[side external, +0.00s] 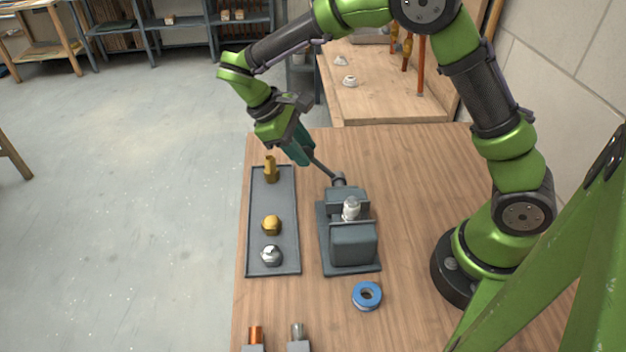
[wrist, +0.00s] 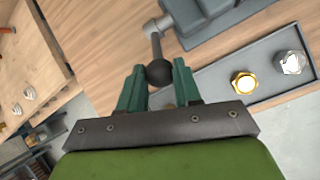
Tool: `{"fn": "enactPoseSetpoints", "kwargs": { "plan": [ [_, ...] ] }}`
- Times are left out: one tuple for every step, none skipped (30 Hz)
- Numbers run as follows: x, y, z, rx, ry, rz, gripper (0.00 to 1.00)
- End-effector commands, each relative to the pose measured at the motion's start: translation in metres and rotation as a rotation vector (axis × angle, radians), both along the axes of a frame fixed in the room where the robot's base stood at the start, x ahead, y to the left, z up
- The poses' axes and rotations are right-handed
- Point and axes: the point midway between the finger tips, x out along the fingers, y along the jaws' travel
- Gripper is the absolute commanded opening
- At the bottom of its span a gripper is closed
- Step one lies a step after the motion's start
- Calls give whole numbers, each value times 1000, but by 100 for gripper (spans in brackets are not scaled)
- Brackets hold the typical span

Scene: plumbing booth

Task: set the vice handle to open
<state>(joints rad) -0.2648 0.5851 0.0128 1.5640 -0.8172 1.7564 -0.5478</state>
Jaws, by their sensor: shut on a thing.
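The grey vice (side external: 350,240) stands on the wooden table, with a silver fitting (side external: 351,208) held upright at its jaws. Its handle (side external: 322,168) is a dark rod that slants up and left from the screw end at the back. My gripper (side external: 304,154) is at the handle's free end. In the wrist view, my green fingers (wrist: 159,84) are shut on the dark ball knob of the vice handle (wrist: 158,70). The vice body (wrist: 210,18) shows at the top of that view, partly cut off.
A grey tray (side external: 286,212) left of the vice holds a brass fitting (side external: 270,170), a brass nut (side external: 271,225) and a chrome nut (side external: 271,255). A blue tape roll (side external: 367,295) lies in front of the vice. Table right of the vice is clear.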

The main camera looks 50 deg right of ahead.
Motion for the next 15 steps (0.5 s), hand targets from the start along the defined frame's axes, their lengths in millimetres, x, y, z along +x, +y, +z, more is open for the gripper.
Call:
{"fn": "enactPoseSetpoints", "kwargs": {
  "plan": [
    [-7, 17, -7, 31, 26, 15, 0],
    [-7, 17, -7, 31, 26, 15, 0],
    [-7, 17, -7, 32, 26, 16, 0],
    [-7, 17, -7, 32, 26, 16, 0],
    [-7, 17, -7, 32, 26, 16, 0],
    [-7, 17, -7, 32, 26, 16, 36],
    [-7, 17, -7, 32, 27, 15, 41],
    [-7, 17, -7, 32, 27, 15, 45],
    [-7, 17, -7, 32, 26, 14, 52],
    [-7, 17, -7, 32, 25, 15, 56],
    [-7, 17, -6, 32, 25, 15, 58],
    [-7, 17, -6, 33, 24, 14, 58],
    [-6, 17, -6, 32, 24, 13, 58],
    [-6, 17, -6, 33, 23, 13, 58],
    [-6, 17, -6, 32, 22, 12, 58]
  ]
}}
